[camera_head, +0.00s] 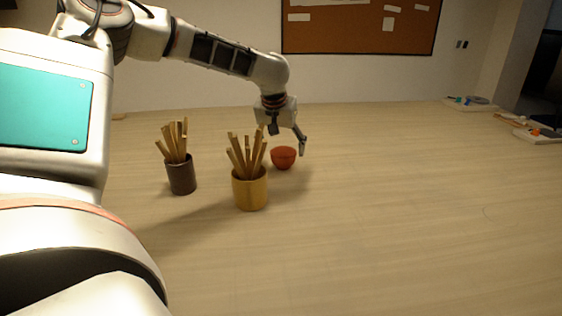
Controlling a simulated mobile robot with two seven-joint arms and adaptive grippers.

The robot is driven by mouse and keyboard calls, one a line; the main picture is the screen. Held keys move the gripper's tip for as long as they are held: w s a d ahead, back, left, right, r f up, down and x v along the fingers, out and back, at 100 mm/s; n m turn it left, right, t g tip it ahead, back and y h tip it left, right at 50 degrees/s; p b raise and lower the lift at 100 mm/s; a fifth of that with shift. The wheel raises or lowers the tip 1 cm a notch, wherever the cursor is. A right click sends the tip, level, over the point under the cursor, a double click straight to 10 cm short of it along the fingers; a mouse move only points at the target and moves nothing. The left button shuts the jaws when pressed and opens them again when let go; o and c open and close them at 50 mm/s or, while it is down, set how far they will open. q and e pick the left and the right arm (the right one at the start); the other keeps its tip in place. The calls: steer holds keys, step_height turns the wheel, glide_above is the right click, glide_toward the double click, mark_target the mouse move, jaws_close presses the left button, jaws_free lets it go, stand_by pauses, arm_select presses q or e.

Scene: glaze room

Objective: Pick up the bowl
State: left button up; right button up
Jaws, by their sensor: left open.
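A small red-orange bowl (283,160) stands upright on the pale wooden table, just behind and to the right of a yellow cup of sticks. My left gripper (288,143) is open and points down right above the bowl. One finger reaches down by the bowl's right rim; the other finger shows above its left side. I cannot tell whether the fingers touch the bowl. Nothing is held. My right gripper is not in view.
A yellow cup (249,192) and a dark brown cup (181,178), both full of wooden sticks, stand left of the bowl. White trays with small items (470,103) lie at the far right. The table (400,220) is clear at the right and front.

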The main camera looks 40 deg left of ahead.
mark_target(284, 153)
arm_select(q)
steer(key=x, duration=0.2)
steer(key=shift+w+d+f, duration=0.1)
steer(key=shift+w+f, duration=0.15)
steer(key=shift+f, duration=0.2)
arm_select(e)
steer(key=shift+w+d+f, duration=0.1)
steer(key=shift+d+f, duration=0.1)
arm_select(q)
steer(key=c, duration=1.3)
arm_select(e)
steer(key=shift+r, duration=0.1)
arm_select(q)
step_height(284, 153, up, 28)
steer(key=p, duration=0.4)
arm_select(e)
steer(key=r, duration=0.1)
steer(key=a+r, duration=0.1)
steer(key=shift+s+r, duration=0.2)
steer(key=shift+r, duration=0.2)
